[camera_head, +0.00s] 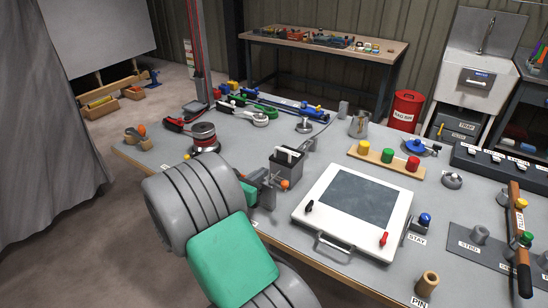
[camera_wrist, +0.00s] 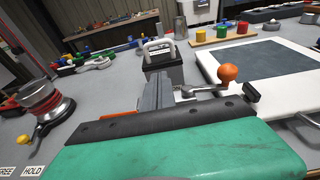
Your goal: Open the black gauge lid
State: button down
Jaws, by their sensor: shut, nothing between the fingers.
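A dark box (camera_head: 285,171) with a white handle-like part on top stands left of the white panel; it is beyond my fingers in the wrist view (camera_wrist: 160,63). It may be the gauge with the black lid, but I cannot tell where its lid edge is. My gripper (camera_head: 265,184) is shut and empty, on the near side of the box. In the wrist view its grey fingers (camera_wrist: 159,92) point toward the box, seemingly short of it. My green and grey wrist hides part of the bench.
An orange-knobbed crank (camera_wrist: 228,74) is close right of my fingers. The white-framed panel (camera_head: 301,213) has black and red latches and a front handle. A cable reel (camera_head: 204,135) stands left. A block with coloured buttons (camera_head: 386,160) lies behind the panel.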

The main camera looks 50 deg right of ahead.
aim_at(276, 154)
jog(key=shift+w+d+r+p, duration=0.1)
jog(key=shift+w+d+r, duration=0.1)
jog(key=shift+d, duration=1.2)
jog(key=shift+w+d+r+p, duration=0.1)
jog(key=shift+d+r+p, duration=0.1)
jog(key=shift+d, duration=1.2)
jog(key=shift+w+d+r+p, duration=0.1)
jog(key=shift+w+d+r, duration=0.1)
jog(key=shift+d, duration=1.2)
jog(key=shift+r+p, duration=0.45)
jog(key=shift+p, duration=0.15)
jog(key=shift+d+y+p, duration=0.1)
jog(key=shift+y+p, duration=0.2)
jog(key=shift+p, duration=0.05)
